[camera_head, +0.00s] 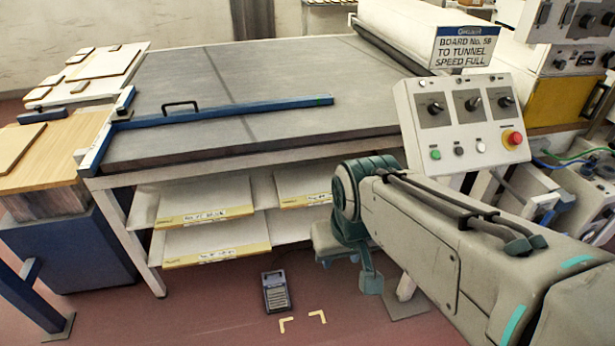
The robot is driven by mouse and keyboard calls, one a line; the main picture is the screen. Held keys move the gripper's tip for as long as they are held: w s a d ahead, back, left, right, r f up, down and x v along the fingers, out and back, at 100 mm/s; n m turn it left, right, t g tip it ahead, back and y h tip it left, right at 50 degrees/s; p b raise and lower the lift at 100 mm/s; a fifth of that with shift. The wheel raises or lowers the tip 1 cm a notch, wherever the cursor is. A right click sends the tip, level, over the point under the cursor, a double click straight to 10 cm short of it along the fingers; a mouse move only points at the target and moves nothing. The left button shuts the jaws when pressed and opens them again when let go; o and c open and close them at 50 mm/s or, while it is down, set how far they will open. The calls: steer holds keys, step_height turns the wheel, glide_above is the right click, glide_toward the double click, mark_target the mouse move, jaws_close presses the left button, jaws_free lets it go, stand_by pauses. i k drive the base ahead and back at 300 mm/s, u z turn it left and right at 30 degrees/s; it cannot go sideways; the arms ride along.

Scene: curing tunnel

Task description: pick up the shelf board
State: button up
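Three boards with yellow, hand-lettered front edges lie flat on the shelves under the grey table. One is at the upper left (205,216), one is below it at the lower left (216,256), and one is at the right (303,201). I cannot tell which is the task's shelf board. My arm comes in from the right. My gripper (348,268), at its teal end, is in front of the shelves' right side, apart from the left boards. The arm hides part of it, so its opening is unclear. I see nothing held in it.
The grey table (250,85) has a blue bar with a handle (220,112) across it. A control panel (462,120) with a red button stands at the right. A handheld device (277,292) lies on the floor near corner marks. A wooden bench (50,155) stands left.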

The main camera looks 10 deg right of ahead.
mark_target(309, 186)
steer(key=k, duration=0.35)
steer(key=z, duration=0.95)
steer(key=i, duration=1.3)
steer(key=u, duration=1.25)
steer(key=i, duration=0.3)
steer(key=u, duration=0.25)
